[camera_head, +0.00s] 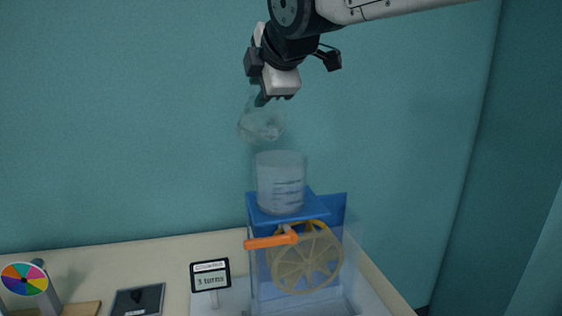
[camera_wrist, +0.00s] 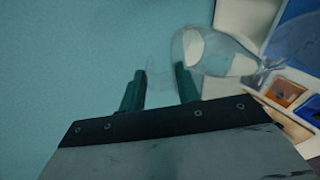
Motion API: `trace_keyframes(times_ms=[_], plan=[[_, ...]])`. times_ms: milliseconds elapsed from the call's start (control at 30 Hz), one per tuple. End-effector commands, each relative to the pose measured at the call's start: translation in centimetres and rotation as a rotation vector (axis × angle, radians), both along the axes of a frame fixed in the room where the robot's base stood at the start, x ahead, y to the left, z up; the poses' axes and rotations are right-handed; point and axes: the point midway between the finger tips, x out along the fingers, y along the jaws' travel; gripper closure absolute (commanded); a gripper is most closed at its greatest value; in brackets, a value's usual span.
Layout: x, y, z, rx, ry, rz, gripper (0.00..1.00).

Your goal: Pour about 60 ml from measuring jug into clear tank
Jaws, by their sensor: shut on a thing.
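The clear tank (camera_head: 280,182), a see-through cylinder with dark level marks, stands upright on the blue stand (camera_head: 325,207). My gripper (camera_head: 270,98) is above it and slightly left, shut on a see-through vessel, which I take as the measuring jug (camera_head: 262,127). The jug hangs tilted, apart from the tank and above its rim.
Below the tank are an orange lever (camera_head: 270,241) and a yellow spoked wheel (camera_head: 305,258) in a clear housing. A "3 turns" sign (camera_head: 210,276), dark tablet (camera_head: 138,301) and colour disc (camera_head: 24,279) stand left on the pale table (camera_head: 120,255). A teal wall is behind.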

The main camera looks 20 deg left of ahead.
Motion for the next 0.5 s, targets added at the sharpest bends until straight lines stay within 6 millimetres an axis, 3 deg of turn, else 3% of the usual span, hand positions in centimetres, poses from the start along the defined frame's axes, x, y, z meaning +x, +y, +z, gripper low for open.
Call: trace_keyframes(times_ms=[500], plan=[[-0.14, -0.13, -0.01, 0.019, -0.02, 0.001, 1.0]])
